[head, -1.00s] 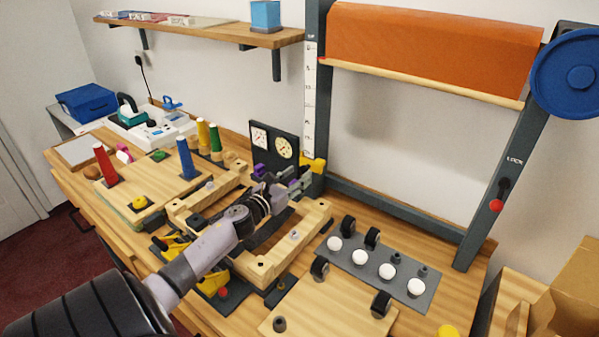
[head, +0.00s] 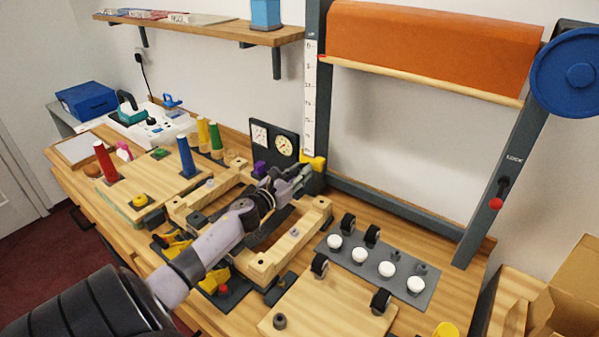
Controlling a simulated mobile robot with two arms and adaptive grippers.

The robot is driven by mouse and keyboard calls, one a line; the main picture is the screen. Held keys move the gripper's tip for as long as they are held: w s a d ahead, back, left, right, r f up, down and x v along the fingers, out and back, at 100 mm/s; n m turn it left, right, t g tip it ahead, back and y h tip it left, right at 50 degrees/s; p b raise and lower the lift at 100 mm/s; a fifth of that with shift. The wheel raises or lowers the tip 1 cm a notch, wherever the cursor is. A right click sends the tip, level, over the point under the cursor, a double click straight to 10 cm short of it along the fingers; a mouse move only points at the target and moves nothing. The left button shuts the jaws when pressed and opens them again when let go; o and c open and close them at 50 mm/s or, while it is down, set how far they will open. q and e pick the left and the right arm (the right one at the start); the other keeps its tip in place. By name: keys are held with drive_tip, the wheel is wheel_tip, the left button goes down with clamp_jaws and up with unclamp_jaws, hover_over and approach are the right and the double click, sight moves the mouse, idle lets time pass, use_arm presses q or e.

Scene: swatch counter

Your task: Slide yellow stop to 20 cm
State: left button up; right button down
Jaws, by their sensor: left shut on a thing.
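The yellow stop (head: 317,162) sits low on the left upright of the dark frame, near the bottom end of a white scale strip (head: 310,95). The numbers on the strip are too small to read surely. My left gripper (head: 305,171) reaches in from the lower left and is shut on the yellow stop, its fingers hiding part of it. My right gripper is not in view.
An orange blind (head: 432,45) with a wooden bar hangs in the frame. A blue wheel (head: 580,76) and a red-knobbed lever (head: 500,193) are on the right upright. Gauges (head: 273,142) stand just left of my gripper. A wooden clamp frame (head: 290,250) lies below my arm.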

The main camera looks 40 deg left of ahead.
use_arm(q)
clamp_jaws()
wheel_tip(320, 180, up, 10)
drive_tip(key=p, duration=0.7)
drive_tip(key=shift+r, duration=0.15)
drive_tip(key=o, duration=0.7)
unclamp_jaws()
drive_tip(key=shift+o, duration=0.2)
